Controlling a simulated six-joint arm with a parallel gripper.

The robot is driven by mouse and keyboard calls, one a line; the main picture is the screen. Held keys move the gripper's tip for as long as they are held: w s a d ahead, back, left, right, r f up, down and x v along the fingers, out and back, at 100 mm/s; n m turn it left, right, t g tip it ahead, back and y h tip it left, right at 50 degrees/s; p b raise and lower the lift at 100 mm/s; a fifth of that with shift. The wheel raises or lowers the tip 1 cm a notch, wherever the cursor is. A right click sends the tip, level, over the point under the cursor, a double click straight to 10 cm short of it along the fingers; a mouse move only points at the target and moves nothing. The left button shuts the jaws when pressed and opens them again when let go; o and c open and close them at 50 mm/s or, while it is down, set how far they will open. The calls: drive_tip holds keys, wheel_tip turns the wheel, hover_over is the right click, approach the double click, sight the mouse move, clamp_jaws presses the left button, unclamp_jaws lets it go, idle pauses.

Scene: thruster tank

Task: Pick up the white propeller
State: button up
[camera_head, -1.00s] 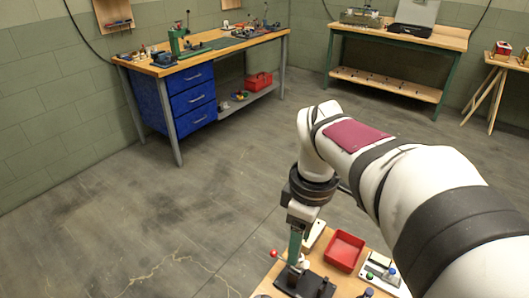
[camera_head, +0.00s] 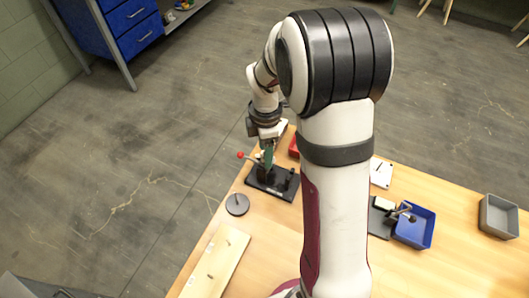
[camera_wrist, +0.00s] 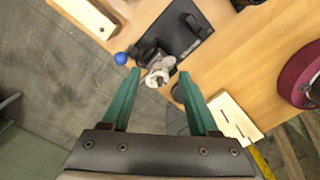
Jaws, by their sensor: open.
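The white propeller (camera_wrist: 157,74) shows small and greyish-white in the wrist view, at a black fixture (camera_wrist: 172,32) on the table. My gripper (camera_wrist: 159,80) is open, with one green finger on each side of the propeller in the picture. I cannot tell whether the fingers touch it or are still above it. In the head view my gripper (camera_head: 267,158) is low over the black fixture (camera_head: 272,182) at the table's far left edge. The propeller is mostly hidden there behind the fingers.
A dark disc (camera_head: 237,204) and a pale board (camera_head: 217,262) lie nearer. A blue bin (camera_head: 414,228) and grey bin (camera_head: 498,216) stand right.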

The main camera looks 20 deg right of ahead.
drive_tip(key=shift+f, duration=0.2)
clamp_jaws()
drive_tip(key=shift+r, duration=0.1)
wheel_tip(320, 180, up, 10)
idle(0.4)
